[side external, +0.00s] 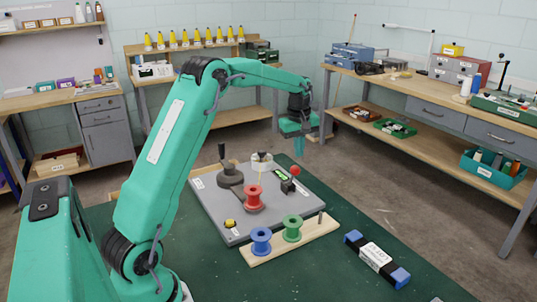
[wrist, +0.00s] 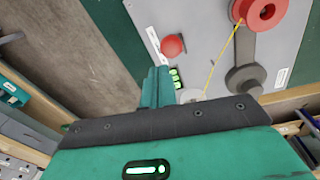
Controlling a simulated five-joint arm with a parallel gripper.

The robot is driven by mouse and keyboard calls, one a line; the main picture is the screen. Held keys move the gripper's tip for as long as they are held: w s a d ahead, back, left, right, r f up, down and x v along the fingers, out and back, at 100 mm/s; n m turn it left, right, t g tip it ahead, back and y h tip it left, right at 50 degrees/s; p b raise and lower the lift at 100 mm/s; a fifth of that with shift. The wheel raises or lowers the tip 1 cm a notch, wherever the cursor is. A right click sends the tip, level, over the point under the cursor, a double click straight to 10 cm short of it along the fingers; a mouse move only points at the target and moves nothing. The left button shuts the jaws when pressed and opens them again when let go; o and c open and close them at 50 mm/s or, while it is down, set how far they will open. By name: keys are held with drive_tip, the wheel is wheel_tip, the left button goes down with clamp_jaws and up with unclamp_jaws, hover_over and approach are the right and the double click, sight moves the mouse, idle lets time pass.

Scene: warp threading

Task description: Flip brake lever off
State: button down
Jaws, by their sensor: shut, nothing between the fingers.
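A lever with a red ball knob (side external: 295,171) stands on a small black base at the right side of the grey board (side external: 237,238). In the wrist view the red knob (wrist: 173,46) shows just beyond my fingertips, with small green marks (wrist: 174,78) beside it. My gripper (side external: 300,152) hangs above and behind the knob, apart from it in the side view. Its fingers (wrist: 157,75) are together and empty. The lever's shaft and base are hidden under the knob in the wrist view.
A red spool (side external: 253,198) with yellow thread (wrist: 222,62), a white disc (side external: 262,160) and a dark grey crank (side external: 230,177) stand on the board. Blue (side external: 261,240) and green (side external: 292,228) spools sit on a wooden rack in front. A black-and-blue block (side external: 377,260) lies at right.

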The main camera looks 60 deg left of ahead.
drive_tip(key=d+r, duration=0.4)
drive_tip(key=d, duration=0.3)
drive_tip(key=shift+s, duration=0.25)
drive_tip(key=shift+d+r, duration=0.15)
drive_tip(key=s+d+r+m+t, duration=0.1)
drive_tip(key=s+d+r+m, duration=0.3)
drive_tip(key=s, duration=0.3)
drive_tip(key=s+d+r+m+t, duration=0.1)
drive_tip(key=s+d+r+m, duration=0.35)
drive_tip(key=s, duration=0.25)
drive_tip(key=s+d+f+m+t, duration=0.1)
drive_tip(key=s+d+f+m, duration=0.1)
drive_tip(key=s, duration=0.5)
drive_tip(key=s+d+f+m+t, duration=0.1)
drive_tip(key=s+d+f+m, duration=0.1)
drive_tip(key=s+m, duration=0.3)
drive_tip(key=s+d, duration=0.1)
drive_tip(key=s, duration=0.2)
drive_tip(key=shift+d+f+t, duration=0.3)
drive_tip(key=shift+d+f, duration=0.05)
